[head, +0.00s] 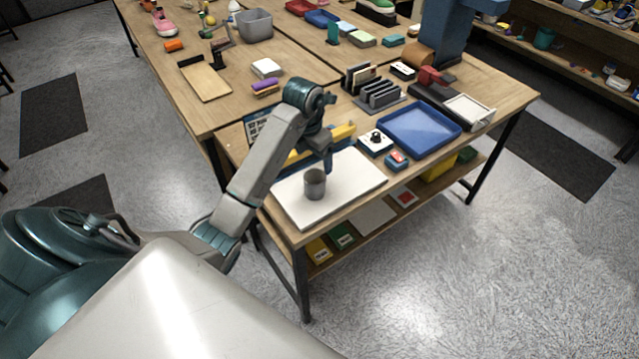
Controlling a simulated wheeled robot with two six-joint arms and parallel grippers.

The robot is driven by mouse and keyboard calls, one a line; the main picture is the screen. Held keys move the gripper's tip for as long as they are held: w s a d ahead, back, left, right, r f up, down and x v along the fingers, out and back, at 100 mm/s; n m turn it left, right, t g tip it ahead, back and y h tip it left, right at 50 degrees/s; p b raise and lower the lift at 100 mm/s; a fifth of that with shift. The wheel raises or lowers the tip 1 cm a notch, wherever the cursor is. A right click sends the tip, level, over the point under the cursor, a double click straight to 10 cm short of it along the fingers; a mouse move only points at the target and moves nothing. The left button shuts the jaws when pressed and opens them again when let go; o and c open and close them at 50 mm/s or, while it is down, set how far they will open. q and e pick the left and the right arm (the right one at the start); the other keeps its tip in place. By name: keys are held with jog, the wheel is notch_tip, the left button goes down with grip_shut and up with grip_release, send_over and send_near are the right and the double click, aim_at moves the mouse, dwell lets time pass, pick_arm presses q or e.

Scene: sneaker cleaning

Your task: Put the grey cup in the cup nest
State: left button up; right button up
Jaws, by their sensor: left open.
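The grey cup (315,187) stands upright on a white board (345,178) at the near end of the wooden table. My left arm reaches in from the left, and my left gripper (328,165) points down just above and behind the cup's rim. The gripper is open; its fingers are small here, and I cannot tell whether they touch the cup. I cannot make out which thing is the cup nest. My right gripper is not in view.
A blue tray (418,131), a white box with a black knob (375,142) and a grey slotted rack (380,94) stand right of and behind the board. A yellow piece (342,132) lies behind it. A grey bin (255,25) is farther back.

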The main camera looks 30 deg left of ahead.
pick_arm(q)
jog(key=b, duration=0.6)
send_near(315, 181)
jog(key=shift+s+d+f, duration=0.25)
jog(key=shift+d+f, duration=0.2)
jog(key=shift+f, duration=0.05)
jog(key=shift+s+d+f, duration=0.2)
jog(key=shift+d+f, duration=0.25)
jog(key=shift+f, duration=0.1)
jog(key=shift+f+b, duration=0.4)
notch_tip(315, 181, down, 2)
jog(key=shift+s+f+b, duration=0.1)
jog(key=shift+f+b, duration=0.05)
jog(key=shift+b, duration=0.8)
jog(key=shift+f+p, duration=0.65)
jog(key=shift+f, duration=0.3)
jog(key=c, duration=1)
jog(key=shift+c, duration=0.6)
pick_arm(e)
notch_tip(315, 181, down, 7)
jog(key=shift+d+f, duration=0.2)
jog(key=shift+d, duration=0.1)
